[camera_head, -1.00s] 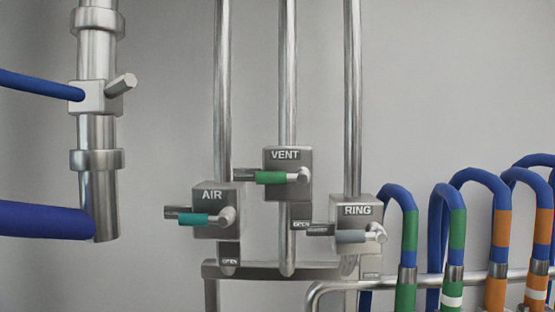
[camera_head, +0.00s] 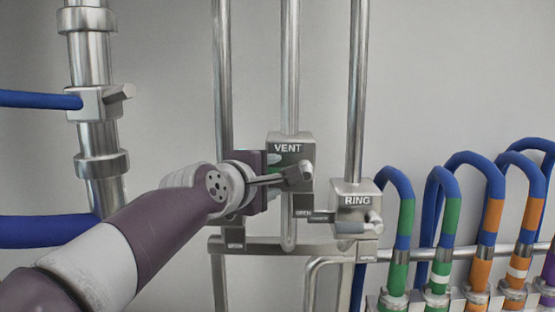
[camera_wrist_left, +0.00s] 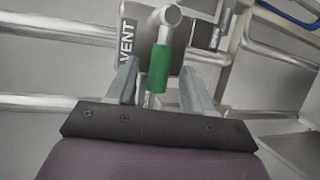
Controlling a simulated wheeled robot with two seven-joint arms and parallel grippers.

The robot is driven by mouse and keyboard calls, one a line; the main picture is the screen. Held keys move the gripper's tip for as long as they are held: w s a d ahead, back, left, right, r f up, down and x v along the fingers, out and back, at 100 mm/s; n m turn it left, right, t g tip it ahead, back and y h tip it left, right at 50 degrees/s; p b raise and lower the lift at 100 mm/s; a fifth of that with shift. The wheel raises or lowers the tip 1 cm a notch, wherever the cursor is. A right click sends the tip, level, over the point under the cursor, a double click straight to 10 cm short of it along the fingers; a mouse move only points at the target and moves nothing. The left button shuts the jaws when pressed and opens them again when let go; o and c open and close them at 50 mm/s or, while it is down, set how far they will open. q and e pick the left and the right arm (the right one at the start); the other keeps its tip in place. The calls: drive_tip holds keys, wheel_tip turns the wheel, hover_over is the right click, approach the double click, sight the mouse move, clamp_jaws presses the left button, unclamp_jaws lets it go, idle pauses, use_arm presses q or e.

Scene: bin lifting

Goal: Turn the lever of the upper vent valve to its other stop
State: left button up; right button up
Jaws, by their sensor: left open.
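The grey vent valve (camera_head: 290,148), labelled VENT, sits on the middle pipe. Its lever (camera_head: 298,174) points left from the pivot, and its green sleeve is mostly hidden by my left gripper (camera_head: 272,180). In the left wrist view the valve block (camera_wrist_left: 130,38) is at the top, and the green-sleeved lever (camera_wrist_left: 159,68) lies between the two fingers of my open left gripper (camera_wrist_left: 161,80). Gaps show on both sides of the sleeve. A label plate is below the valve (camera_head: 303,206). My right gripper is out of view.
The ring valve (camera_head: 352,192) is at the lower right, close to the vent valve. My left arm hides the air valve. Several blue hoses with coloured bands (camera_head: 447,200) stand at the right. A thick pipe (camera_head: 88,60) stands at the left.

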use_arm(q)
drive_tip(key=x, duration=0.2)
drive_tip(key=shift+w+d+p, duration=0.15)
drive_tip(key=shift+w+p, duration=0.2)
drive_tip(key=shift+w, duration=0.05)
drive_tip(key=shift+w+d+f, duration=0.15)
drive_tip(key=shift+w, duration=0.2)
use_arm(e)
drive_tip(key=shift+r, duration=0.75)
